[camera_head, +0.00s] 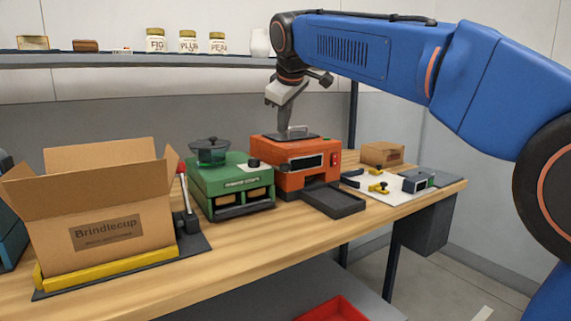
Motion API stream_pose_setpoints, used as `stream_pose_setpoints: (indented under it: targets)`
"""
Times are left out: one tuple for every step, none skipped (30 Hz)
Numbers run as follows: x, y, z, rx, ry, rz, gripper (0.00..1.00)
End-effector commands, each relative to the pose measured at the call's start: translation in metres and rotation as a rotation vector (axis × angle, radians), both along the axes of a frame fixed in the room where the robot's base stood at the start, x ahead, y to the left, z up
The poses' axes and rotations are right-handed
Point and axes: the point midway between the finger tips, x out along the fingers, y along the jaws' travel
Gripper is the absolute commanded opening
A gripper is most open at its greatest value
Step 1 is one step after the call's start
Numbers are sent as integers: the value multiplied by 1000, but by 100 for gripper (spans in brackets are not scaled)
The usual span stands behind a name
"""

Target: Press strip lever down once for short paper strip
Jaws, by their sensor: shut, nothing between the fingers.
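My gripper (283,128) is shut and empty, pointing down at the top of the orange machine (290,178). Its tips are close to the machine's dark top plate, beside a small grey handle (297,131); I cannot tell whether they touch. An upright lever with a red top (182,170) stands on a dark base between the cardboard box and the green machine, well left of my gripper. I cannot tell for sure which part is the strip lever. No paper strip is clearly visible.
An open cardboard box (105,205) marked Brindlecup stands at left. A green machine (231,183) bears a dark pot (209,151). A black tray (334,203) lies before the orange machine. A white board (385,189) with small tools is at right. Jars (188,42) stand on the shelf.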

Motion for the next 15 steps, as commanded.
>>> stream_pose_setpoints:
  targets:
    - [-1,-1,-6,-1,1,0,0]
    - [-2,-1,-10,-1,1,1,0]
    - [-2,-2,-15,-1,1,1,0]
    - [-3,-2,-18,-1,0,0,0]
    - [-3,-2,-22,-1,0,1,0]
    - [-4,-3,-27,-1,1,1,0]
    - [-4,-3,-30,-1,1,1,0]
    - [-4,-3,-34,-1,0,1,0]
    - [-5,-3,-39,-1,1,1,0]
    - [-5,-4,-42,-1,1,1,0]
    - [-6,-4,-44,-1,0,0,0]
    - [-6,-4,-48,0,0,0,0]
    - [-6,-4,-51,0,0,0,0]
    - [-7,-5,-53,0,0,0,0]
    - [-7,-5,-56,0,0,0,0]
